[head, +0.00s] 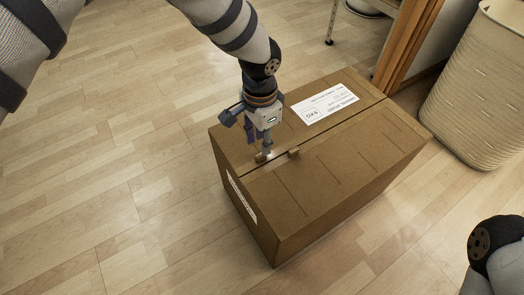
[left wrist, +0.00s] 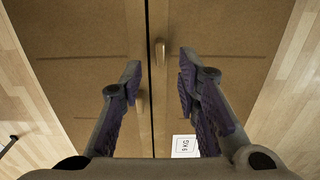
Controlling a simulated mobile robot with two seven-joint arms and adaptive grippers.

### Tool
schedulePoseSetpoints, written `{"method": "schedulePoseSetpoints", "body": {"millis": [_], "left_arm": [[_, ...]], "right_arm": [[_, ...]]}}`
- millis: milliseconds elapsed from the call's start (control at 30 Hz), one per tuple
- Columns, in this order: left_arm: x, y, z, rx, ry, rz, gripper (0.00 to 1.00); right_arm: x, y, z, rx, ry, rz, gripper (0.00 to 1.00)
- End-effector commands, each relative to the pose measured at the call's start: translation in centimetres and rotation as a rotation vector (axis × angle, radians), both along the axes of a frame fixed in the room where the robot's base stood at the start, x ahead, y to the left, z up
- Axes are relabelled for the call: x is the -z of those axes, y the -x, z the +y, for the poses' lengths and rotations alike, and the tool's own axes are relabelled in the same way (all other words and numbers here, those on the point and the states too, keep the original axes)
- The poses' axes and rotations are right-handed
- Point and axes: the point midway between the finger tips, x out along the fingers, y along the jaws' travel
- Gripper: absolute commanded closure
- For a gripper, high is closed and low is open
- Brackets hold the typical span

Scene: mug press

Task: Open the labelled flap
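A closed brown cardboard box (head: 345,190) stands on the floor, its two top flaps meeting at a seam. The labelled flap (head: 292,137) is the upper-left one and bears a white label (head: 324,104) reading 9KG. A small tan handle (left wrist: 160,50) on this flap sits beside the seam. The other flap has a similar handle (head: 293,152), seen in the left wrist view too (left wrist: 140,103). My left gripper (head: 265,152) points down at the labelled flap's handle. Its fingers (left wrist: 158,66) are apart, one on each side of that handle; contact cannot be told. My right gripper is out of view.
A ribbed cream basket (head: 475,95) stands right of the box, close to a wooden frame (head: 408,45) at the box's far end. The wood floor (head: 110,200) left of the box is clear. Part of my right arm shows at lower right.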

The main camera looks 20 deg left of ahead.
Motion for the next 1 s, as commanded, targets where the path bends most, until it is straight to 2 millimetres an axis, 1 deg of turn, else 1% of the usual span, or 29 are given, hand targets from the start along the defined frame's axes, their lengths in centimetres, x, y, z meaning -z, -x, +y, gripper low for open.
{"method": "schedulePoseSetpoints", "body": {"millis": [33,100,200,300,567,600,667,700,733,1000], "left_arm": [[1.7,0.2,0.0,0.001,-0.001,0.007,0.70],[3.2,0.1,0.0,0.000,0.000,0.005,0.70],[4.7,0.1,0.0,0.000,-0.001,0.004,0.70],[5.4,0.1,0.0,0.000,0.000,0.001,0.70],[5.5,0.0,0.0,0.000,0.000,0.000,0.70],[5.5,0.0,0.0,0.000,0.000,0.000,0.75],[5.5,0.0,0.0,0.000,0.000,0.000,0.88],[5.5,0.0,0.0,0.000,0.000,0.000,0.97],[5.5,0.0,0.0,0.000,0.000,0.000,1.00],[5.5,0.1,0.0,-0.001,0.002,0.002,1.00]], "right_arm": [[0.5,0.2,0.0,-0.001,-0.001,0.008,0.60],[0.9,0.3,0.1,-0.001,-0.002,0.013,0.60],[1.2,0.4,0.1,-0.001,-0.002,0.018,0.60],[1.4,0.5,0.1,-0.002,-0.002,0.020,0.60],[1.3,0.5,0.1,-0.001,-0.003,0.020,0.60],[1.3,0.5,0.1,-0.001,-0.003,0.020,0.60],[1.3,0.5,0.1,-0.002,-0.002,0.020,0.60],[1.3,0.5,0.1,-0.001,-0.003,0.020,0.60],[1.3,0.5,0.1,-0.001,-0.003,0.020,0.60],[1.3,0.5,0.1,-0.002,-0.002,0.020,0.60]]}}
